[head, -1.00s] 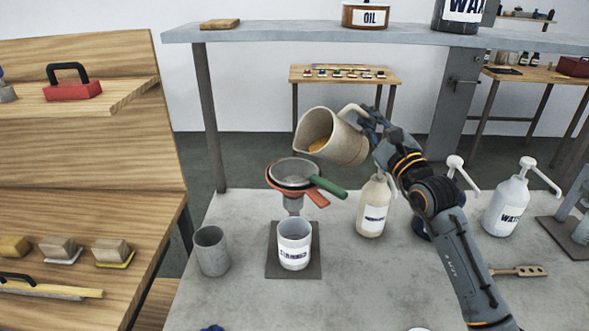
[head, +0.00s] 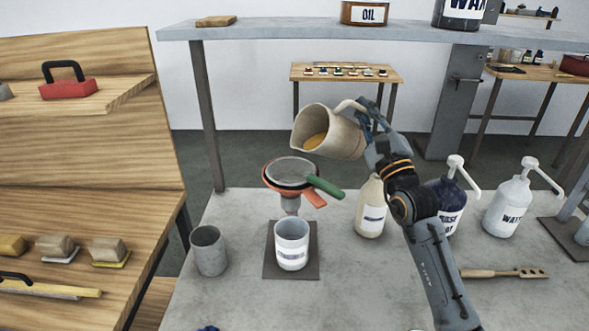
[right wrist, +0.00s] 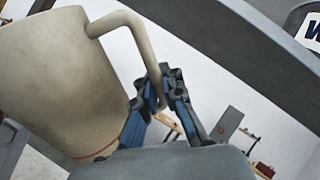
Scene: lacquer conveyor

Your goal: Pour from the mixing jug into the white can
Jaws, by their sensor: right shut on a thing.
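The beige mixing jug (head: 341,137) is held tilted in the air, its mouth toward the left, with amber liquid showing inside. My right gripper (head: 368,118) is shut on the jug's handle; in the right wrist view the fingers (right wrist: 160,88) close around the handle beside the jug body (right wrist: 60,75). The white can (head: 292,245) stands upright on a dark square plate (head: 308,270). A strainer with a green handle (head: 325,186) sits over an orange funnel (head: 314,198) above the can. The jug's mouth is above and slightly right of the strainer. No stream is visible.
An empty grey cup (head: 209,250) stands left of the can. A cream pump bottle (head: 370,208), a dark pump bottle (head: 449,205) and a white pump bottle (head: 507,203) stand to the right. A shelf (head: 300,33) crosses above. A wooden paddle (head: 505,273) lies at right.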

